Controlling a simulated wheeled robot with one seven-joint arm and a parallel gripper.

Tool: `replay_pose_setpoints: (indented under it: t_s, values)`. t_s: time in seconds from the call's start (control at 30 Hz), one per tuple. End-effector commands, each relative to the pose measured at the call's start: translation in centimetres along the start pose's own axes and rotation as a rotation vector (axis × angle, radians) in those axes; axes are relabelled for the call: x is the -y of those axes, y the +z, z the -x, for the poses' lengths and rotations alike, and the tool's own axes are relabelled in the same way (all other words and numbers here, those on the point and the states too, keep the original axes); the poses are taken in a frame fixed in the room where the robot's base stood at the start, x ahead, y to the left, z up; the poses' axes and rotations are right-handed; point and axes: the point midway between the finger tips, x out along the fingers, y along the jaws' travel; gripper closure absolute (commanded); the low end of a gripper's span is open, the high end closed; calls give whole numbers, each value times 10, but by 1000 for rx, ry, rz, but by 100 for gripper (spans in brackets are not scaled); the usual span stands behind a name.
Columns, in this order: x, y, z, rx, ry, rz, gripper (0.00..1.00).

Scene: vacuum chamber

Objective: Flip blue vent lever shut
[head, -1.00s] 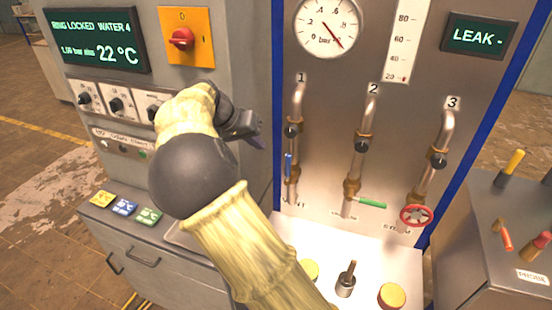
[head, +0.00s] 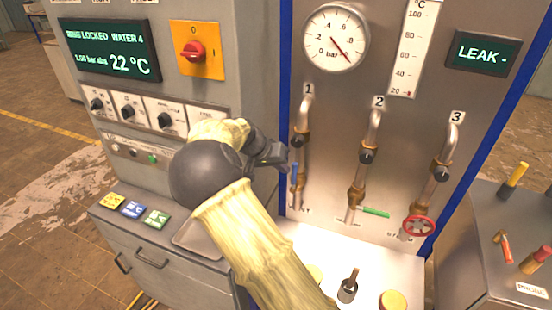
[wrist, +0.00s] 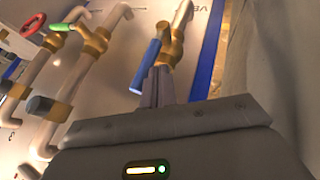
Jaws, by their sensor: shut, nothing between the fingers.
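The blue vent lever (head: 294,174) hangs along the lower part of pipe 1 (head: 304,140), roughly in line with it. In the wrist view the blue lever (wrist: 145,67) sticks out beside a brass valve body (wrist: 170,48). My gripper (head: 283,157) is shut and empty, just left of the lever at about its upper end. In the wrist view the closed fingers (wrist: 161,80) point at the valve, close beside the lever. I cannot tell whether they touch it.
Pipe 2 carries a green lever (head: 376,212), and pipe 3 a red handwheel (head: 418,227). A control cabinet with a red rotary switch (head: 193,51) stands left of the panel. A grey cart (head: 490,240) with tools stands at the right.

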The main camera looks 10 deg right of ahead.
Motion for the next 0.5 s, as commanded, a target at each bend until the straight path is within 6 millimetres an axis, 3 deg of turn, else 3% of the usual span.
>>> replay_pose_setpoints:
  t_s: [0.5]
  values:
    - [-3,-1,-5,2,-8,-9,100]
